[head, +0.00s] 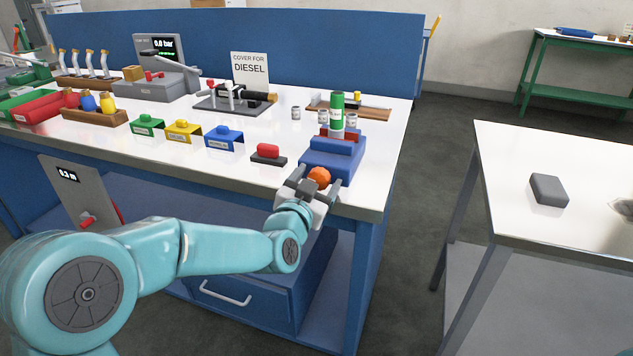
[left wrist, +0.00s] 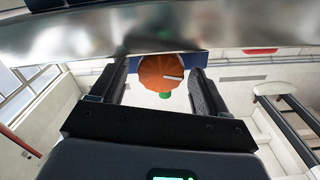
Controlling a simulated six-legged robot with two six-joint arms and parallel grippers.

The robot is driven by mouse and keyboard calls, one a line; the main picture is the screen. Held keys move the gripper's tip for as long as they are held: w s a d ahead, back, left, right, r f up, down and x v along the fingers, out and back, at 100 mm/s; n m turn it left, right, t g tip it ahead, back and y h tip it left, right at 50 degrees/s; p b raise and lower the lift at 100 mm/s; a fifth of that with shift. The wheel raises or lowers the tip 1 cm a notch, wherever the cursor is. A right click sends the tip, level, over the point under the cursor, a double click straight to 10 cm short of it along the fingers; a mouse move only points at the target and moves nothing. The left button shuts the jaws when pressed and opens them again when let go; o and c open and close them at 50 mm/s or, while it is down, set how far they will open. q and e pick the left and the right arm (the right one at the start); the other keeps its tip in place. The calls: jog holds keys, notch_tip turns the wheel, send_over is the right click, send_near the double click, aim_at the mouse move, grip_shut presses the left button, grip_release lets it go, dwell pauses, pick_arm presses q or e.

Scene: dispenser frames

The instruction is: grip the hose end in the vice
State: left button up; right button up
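The blue vice (head: 325,160) stands at the right front corner of the white bench. A green upright cylinder with a white band, seemingly the hose end (head: 337,112), stands between its red jaws (head: 353,135). I cannot tell how tightly the jaws hold it. The vice's round orange knob (head: 319,177) faces the bench front. My left gripper (head: 316,184) is at this knob. In the left wrist view the ridged knob (left wrist: 160,74) shows between the two fingers, with a gap visible on the left side. The gripper looks open. My right gripper is out of view.
A black clamp fixture (head: 235,100) and the DIESEL sign (head: 250,68) stand behind. A separate table (head: 580,190) is at right, past an open floor gap.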

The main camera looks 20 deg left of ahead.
pick_arm(q)
jog(key=s, duration=1.6)
jog(key=shift+s+a, duration=0.15)
jog(key=shift+a, duration=0.1)
